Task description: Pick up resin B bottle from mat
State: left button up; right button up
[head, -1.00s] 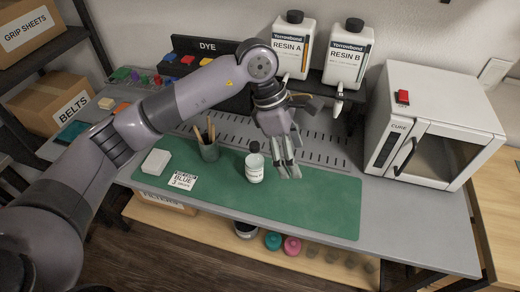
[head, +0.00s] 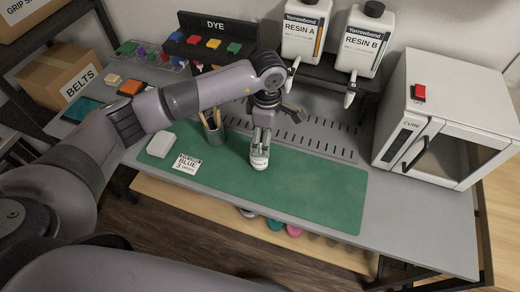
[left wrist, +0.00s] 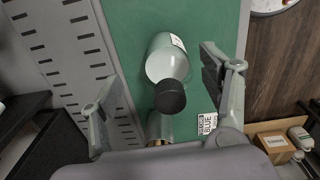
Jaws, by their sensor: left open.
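A small pale bottle (head: 259,163) stands on the green mat (head: 310,195), mostly hidden by my left gripper in the head view. In the left wrist view the bottle (left wrist: 167,60) shows a translucent pale body, a black cap and part of a white label, too oblique to read. My left gripper (head: 261,145) points down over it. In the left wrist view my left gripper (left wrist: 160,85) is open, with one finger on each side of the bottle and visible gaps between. My right gripper is not in view.
A pen cup (head: 213,131), a white block (head: 161,145) and a "BLUE" card (head: 186,165) lie left of the bottle. Large RESIN A (head: 304,30) and RESIN B (head: 361,42) containers stand behind. A CURE oven (head: 440,125) is at right. The mat's right half is clear.

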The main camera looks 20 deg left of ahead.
pick_arm(q)
jog(key=shift+f, duration=0.2)
jog(key=f, duration=0.1)
jog(key=a+f+p, duration=0.1)
jog(key=f+p, duration=0.1)
jog(key=f, duration=0.1)
jog(key=shift+s+a+f, duration=0.1)
jog(key=shift+s+a, duration=0.15)
jog(key=shift+s, duration=0.15)
jog(key=shift+f, duration=0.4)
jog(key=shift+w, duration=0.1)
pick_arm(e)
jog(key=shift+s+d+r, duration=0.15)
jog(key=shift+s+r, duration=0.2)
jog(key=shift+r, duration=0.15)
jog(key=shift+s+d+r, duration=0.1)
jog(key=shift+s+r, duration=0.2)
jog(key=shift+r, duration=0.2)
pick_arm(q)
jog(key=c, duration=1.4)
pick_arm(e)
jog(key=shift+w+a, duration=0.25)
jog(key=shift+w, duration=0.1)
pick_arm(q)
jog(key=shift+r, duration=0.1)
